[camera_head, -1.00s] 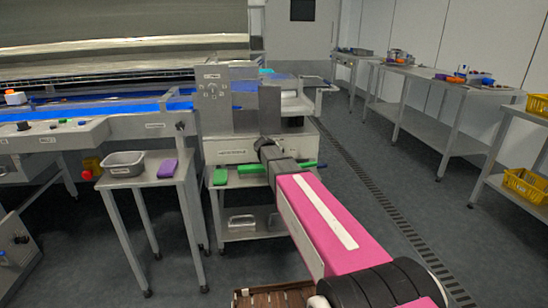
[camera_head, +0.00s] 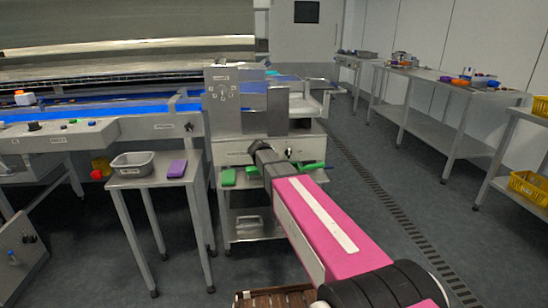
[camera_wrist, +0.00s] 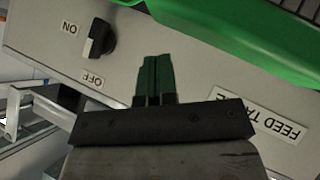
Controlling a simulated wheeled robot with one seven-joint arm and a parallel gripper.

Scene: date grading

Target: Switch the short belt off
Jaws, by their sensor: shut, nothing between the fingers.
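In the wrist view a rotary switch knob (camera_wrist: 99,39), dark with a pale part, sits on a grey panel (camera_wrist: 40,35) between printed words ON and OFF. A plate (camera_wrist: 262,114) reading FEED TABLE is on the same panel, right of my fingers. My gripper (camera_wrist: 155,62) is shut and empty, its dark green fingertips in front of the panel, beside the knob and apart from it in the picture. Whether they touch the panel, I cannot tell.
A green object (camera_wrist: 245,40) fills the wrist view's upper right, close to my fingers. In the head view a small table (camera_head: 150,178) holds a grey tub (camera_head: 132,170) and a purple block (camera_head: 177,168). A blue belt (camera_head: 65,115) runs left. Open floor lies right of my arm.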

